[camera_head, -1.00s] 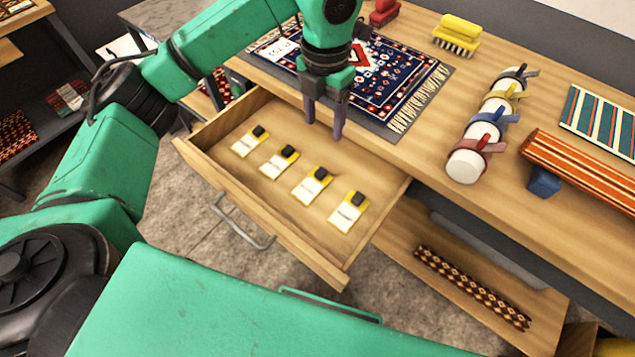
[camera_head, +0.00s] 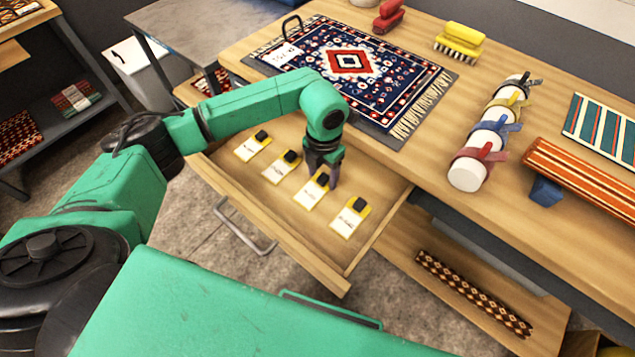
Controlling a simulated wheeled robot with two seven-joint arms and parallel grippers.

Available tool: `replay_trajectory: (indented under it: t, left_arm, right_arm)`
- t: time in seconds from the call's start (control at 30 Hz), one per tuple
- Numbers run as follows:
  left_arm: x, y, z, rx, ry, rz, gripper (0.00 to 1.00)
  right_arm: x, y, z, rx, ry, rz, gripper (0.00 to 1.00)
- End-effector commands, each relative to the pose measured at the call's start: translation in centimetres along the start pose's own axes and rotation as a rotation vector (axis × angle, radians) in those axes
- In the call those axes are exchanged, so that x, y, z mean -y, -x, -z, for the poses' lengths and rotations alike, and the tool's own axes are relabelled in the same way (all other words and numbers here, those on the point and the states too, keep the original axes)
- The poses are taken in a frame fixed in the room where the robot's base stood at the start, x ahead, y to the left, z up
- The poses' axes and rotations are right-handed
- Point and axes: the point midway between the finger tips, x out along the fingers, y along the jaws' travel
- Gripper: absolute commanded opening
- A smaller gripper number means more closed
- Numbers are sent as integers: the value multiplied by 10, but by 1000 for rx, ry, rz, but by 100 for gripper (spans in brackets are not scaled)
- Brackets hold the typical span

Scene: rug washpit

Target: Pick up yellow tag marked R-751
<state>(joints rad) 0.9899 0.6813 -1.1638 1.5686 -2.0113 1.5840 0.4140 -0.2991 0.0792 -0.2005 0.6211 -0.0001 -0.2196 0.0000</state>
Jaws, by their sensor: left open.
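Several yellow tags with white labels and black clips lie in a row in the open wooden drawer (camera_head: 290,247). They are the far left tag (camera_head: 248,149), the second tag (camera_head: 278,172), the third tag (camera_head: 310,194) and the nearest right tag (camera_head: 346,222). The print on them is too small to read, so I cannot tell which is R-751. My left gripper (camera_head: 326,184) is open and points down at the black-clip end of the third tag, partly hiding it. I cannot tell whether it touches the tag. My right gripper is not in view.
A patterned rug (camera_head: 385,78) with a white label (camera_head: 283,54) lies on the bench behind the drawer. A white roll (camera_head: 466,175) with coloured straps, a yellow brush (camera_head: 460,38), a red brush (camera_head: 388,17) and an orange striped roll (camera_head: 580,170) are also there.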

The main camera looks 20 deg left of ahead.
Motion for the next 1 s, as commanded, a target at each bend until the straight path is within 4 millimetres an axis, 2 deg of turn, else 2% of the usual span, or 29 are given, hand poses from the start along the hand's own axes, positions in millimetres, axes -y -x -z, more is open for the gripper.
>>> replay_trajectory:
  t: [0.13, 0.17, 0.3, 0.33, 0.63, 0.77, 0.87, 1.0]
  left_arm:
    - [0, 0, 0, 1, 0, 0, 65]
    - [0, 0, 0, 1, 0, 0, 57]
    - [0, 0, 0, 1, 0, 0, 4]
    - [0, 0, 0, 1, 0, 0, 0]
    - [0, 1, 0, 1, 0, 0, 0]
    - [0, 10, -1, 3, 1, 1, 0]
    - [0, 26, -1, 5, -1, -1, 0]
    - [0, 69, -2, 9, 0, -1, 0]
  right_arm:
    - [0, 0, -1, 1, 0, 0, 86]
    - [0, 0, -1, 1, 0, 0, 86]
    - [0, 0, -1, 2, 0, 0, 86]
    - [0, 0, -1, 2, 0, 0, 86]
    - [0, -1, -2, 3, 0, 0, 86]
    - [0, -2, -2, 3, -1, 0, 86]
    - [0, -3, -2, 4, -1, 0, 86]
    - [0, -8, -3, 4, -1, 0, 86]
